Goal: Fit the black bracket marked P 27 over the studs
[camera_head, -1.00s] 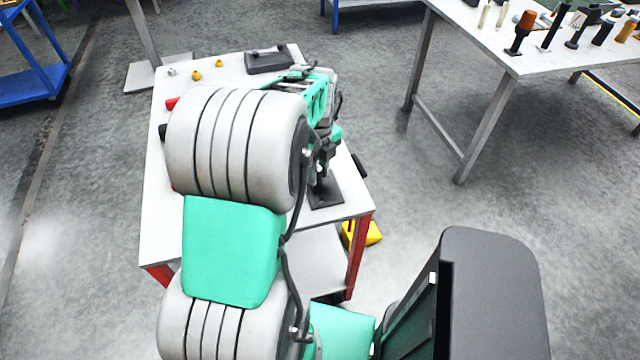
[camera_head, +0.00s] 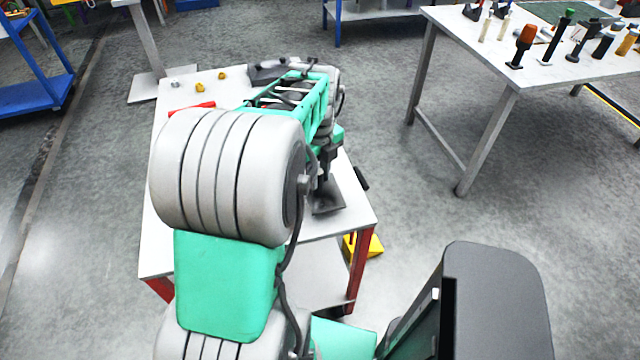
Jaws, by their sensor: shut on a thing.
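A flat dark plate (camera_head: 328,203), likely the black bracket, is at the front right of the white table (camera_head: 158,240), under the end of my arm. No P 27 mark is readable on it. My gripper (camera_head: 323,184) is small and dark, pointing down at this plate and shut on it. The fingertips are partly hidden, and I cannot tell whether the plate touches the tabletop. A dark casting (camera_head: 262,73) lies at the back of the table, partly covered by my arm. I cannot make out any studs.
Two small yellow parts (camera_head: 200,87), a small grey part and a red item (camera_head: 192,108) lie at the back left. A black item (camera_head: 361,178) is at the right edge. My arm hides the table's middle. A tool-covered table (camera_head: 470,50) stands right.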

